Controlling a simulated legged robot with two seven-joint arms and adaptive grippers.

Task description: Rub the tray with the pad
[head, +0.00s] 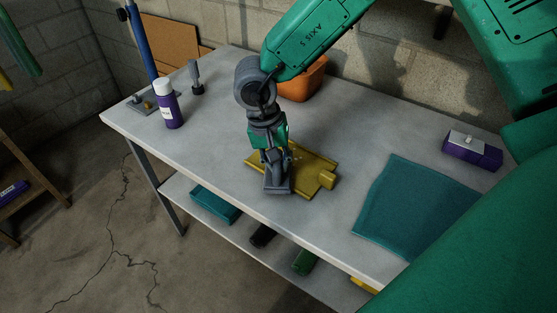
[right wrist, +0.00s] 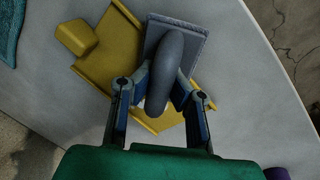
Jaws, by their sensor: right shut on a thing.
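The yellow tray (head: 314,165) lies on the grey table, and it also shows in the right wrist view (right wrist: 110,60). A raised yellow block sits at one end of it. The grey pad (head: 278,190) has a rounded dark handle; in the right wrist view the pad (right wrist: 194,36) lies over the tray's edge. My right gripper (head: 270,160) is shut on the pad's handle, its two fingers (right wrist: 162,92) on either side of it. I cannot tell how firmly the pad touches the tray. My left gripper is not in view.
A teal cloth (head: 415,210) lies right of the tray. A purple box (head: 472,150) is at the back right. An orange bin (head: 304,82) stands behind my right arm. A purple bottle (head: 168,105) stands at the left. The table's front edge is close to the pad.

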